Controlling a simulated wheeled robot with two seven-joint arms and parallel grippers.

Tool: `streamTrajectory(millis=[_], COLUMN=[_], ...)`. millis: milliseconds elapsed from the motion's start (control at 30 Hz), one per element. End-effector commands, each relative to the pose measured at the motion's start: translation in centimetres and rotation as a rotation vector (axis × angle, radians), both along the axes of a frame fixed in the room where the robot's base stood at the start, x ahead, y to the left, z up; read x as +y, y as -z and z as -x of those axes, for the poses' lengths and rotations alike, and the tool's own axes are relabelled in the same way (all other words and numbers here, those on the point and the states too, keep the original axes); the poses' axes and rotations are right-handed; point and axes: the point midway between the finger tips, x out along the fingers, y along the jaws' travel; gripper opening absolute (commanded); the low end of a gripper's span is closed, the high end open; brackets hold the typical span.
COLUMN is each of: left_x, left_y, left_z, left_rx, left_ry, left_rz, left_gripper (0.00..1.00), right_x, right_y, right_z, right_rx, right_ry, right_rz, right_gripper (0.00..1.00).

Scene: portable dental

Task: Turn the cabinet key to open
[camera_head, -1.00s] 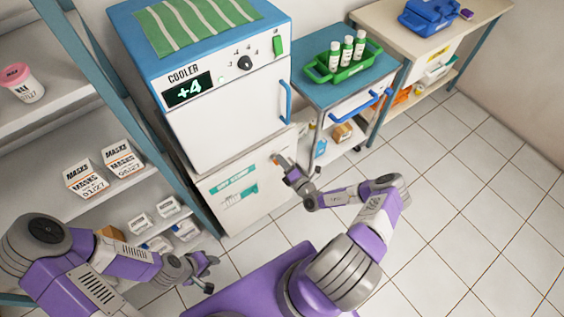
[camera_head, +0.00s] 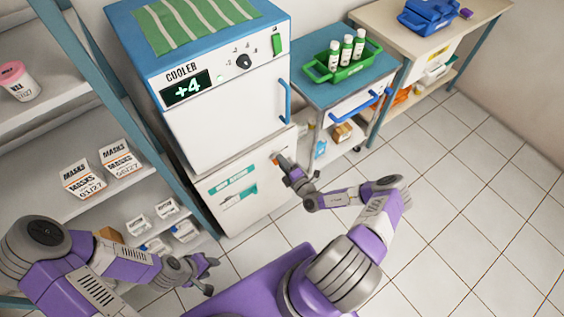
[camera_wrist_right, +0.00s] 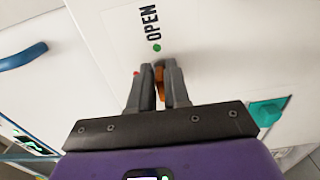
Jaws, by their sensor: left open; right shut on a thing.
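The white lower cabinet (camera_head: 240,195) stands under the cooler, its door front closed as far as I can see. My right gripper (camera_wrist_right: 158,68) is at the upper right of this front and is shut on a small orange key (camera_wrist_right: 160,82). In the right wrist view an OPEN label (camera_wrist_right: 150,24) with a green dot lies just beyond the fingertips, and a red dot lies to their left. The fingers partly hide the key, and its exact angle is hard to tell. My left gripper (camera_head: 211,275) is open and empty, low at the left, away from the cabinet.
The cooler (camera_head: 225,110) with a blue handle is above the cabinet. A shelf rack (camera_head: 75,215) with mask boxes stands at the left. A trolley (camera_head: 340,90) with a green tray of bottles (camera_head: 342,62) is at the right. The tiled floor (camera_head: 470,200) at the right is clear.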

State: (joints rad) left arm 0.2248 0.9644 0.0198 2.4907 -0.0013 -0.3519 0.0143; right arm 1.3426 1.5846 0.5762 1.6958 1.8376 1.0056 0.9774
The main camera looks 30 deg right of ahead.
Motion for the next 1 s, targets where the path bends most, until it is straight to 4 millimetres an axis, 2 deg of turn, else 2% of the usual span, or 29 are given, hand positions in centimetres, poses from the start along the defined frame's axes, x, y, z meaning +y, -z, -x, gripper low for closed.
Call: streamTrajectory(millis=[133, 167, 267, 533, 633, 1000], left_x=[0.0, 0.0, 0.0, 0.0, 0.0, 0.0], left_y=[0.0, 0.0, 0.0, 0.0, -0.2, -1.1], left_z=[0.0, 0.0, 0.0, 0.0, 0.0, 0.0], left_rx=[0.0, 0.0, 0.0, 0.0, 0.0, 0.0], left_ry=[0.0, 0.0, 0.0, 0.0, 0.0, 0.0], left_rz=[0.0, 0.0, 0.0, 0.0, 0.0, 0.0], left_gripper=[0.43, 0.43, 0.43, 0.43, 0.43, 0.43], right_x=[0.0, 0.0, 0.0, 0.0, -0.1, -0.6], right_y=[0.0, 0.0, 0.0, 0.0, 0.0, 0.0], right_z=[0.0, 0.0, 0.0, 0.0, 0.6, 6.4], right_rx=[0.0, 0.0, 0.0, 0.0, 0.001, 0.002], right_ry=[0.0, 0.0, 0.0, 0.0, 0.001, 0.002], right_rz=[0.0, 0.0, 0.001, 0.001, 0.001, 0.001], right_gripper=[0.0, 0.21, 0.36, 0.37, 0.37, 0.37])
